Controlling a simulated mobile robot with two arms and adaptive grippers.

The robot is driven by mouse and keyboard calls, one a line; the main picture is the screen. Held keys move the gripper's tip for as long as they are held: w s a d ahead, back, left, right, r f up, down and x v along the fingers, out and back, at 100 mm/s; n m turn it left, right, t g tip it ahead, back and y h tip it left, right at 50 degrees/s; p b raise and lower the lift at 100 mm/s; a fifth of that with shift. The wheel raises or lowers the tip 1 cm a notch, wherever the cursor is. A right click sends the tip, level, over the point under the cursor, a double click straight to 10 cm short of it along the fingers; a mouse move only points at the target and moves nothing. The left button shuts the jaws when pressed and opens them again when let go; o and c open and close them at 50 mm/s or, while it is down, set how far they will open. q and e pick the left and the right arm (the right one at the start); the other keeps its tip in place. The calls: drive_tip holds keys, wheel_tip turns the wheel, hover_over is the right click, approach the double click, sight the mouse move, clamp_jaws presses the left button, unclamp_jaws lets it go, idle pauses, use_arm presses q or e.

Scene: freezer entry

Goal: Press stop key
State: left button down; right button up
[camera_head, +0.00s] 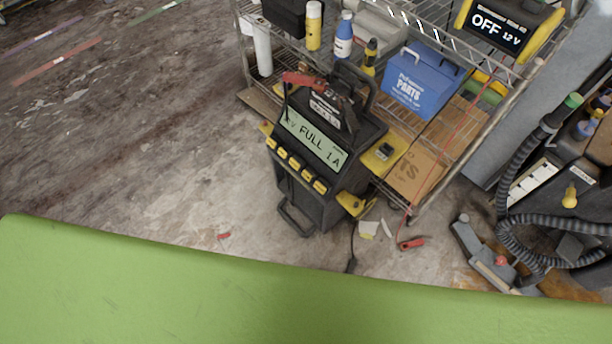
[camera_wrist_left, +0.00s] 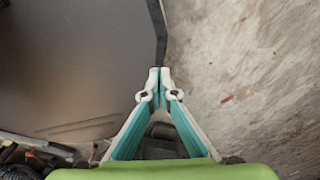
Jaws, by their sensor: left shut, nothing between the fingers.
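A black charger (camera_head: 315,150) stands on the floor in the head view. Its lit display (camera_head: 314,140) reads "FULL 1A" at a tilt. Below the display is a row of several yellow keys (camera_head: 296,166); their labels are too small to read, so I cannot tell which is the stop key. My left gripper (camera_wrist_left: 159,76) shows only in the left wrist view, with teal and white fingers shut and empty. The charger keys cannot be made out in that view. My right gripper is in neither view.
A wire shelf (camera_head: 470,130) behind the charger holds a blue parts box (camera_head: 424,82), bottles and another unit reading "OFF 12V" (camera_head: 497,30). A hose (camera_head: 507,190) lies at the right. A dark panel (camera_wrist_left: 70,60) fills the wrist view's left. Floor left of the charger is mostly clear.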

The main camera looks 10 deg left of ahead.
use_arm(q)
drive_tip(key=shift+a, duration=0.1)
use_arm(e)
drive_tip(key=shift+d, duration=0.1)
